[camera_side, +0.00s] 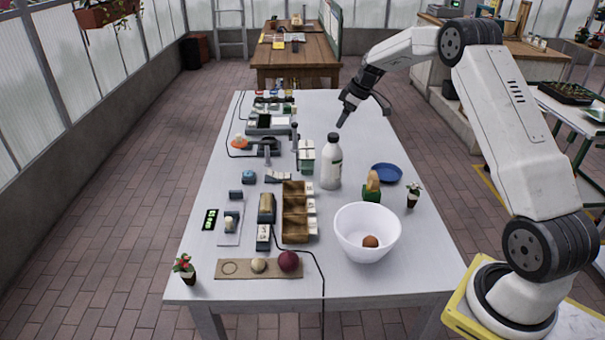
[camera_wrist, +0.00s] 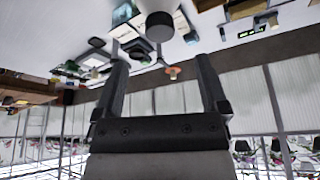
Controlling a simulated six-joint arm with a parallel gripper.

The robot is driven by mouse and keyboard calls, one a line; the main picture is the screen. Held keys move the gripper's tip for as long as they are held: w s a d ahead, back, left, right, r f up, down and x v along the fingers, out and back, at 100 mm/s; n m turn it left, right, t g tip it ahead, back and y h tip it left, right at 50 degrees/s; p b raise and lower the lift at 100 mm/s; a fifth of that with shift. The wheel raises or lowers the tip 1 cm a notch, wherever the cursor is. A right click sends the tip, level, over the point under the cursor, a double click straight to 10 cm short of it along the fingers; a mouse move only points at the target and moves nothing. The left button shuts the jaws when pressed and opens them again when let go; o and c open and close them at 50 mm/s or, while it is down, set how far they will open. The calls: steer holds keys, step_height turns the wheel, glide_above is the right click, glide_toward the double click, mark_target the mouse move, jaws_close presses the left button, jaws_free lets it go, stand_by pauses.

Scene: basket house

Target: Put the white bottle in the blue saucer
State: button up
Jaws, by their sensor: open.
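The white bottle (camera_side: 331,168) stands upright near the middle of the table, with a dark cap. The blue saucer (camera_side: 386,174) lies flat to its right and looks empty. My gripper (camera_side: 343,121) is above the table, behind and above the bottle in the side view, pointing down and to the left. In the wrist view my gripper (camera_wrist: 161,60) has its two fingers apart with nothing held. The bottle's dark cap (camera_wrist: 159,27) shows at the top of that view, beyond the fingertips. The saucer is not visible there.
A white bowl (camera_side: 367,222) holding a brown ball stands in front of the saucer. A wooden compartment box (camera_side: 296,232) and small devices crowd the left. The table's far right is clear.

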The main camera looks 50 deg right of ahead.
mark_target(333, 135)
steer(key=shift+x, duration=1.35)
steer(key=shift+x, duration=2.6)
steer(key=shift+w, duration=0.1)
jaws_close()
steer(key=shift+r, duration=0.15)
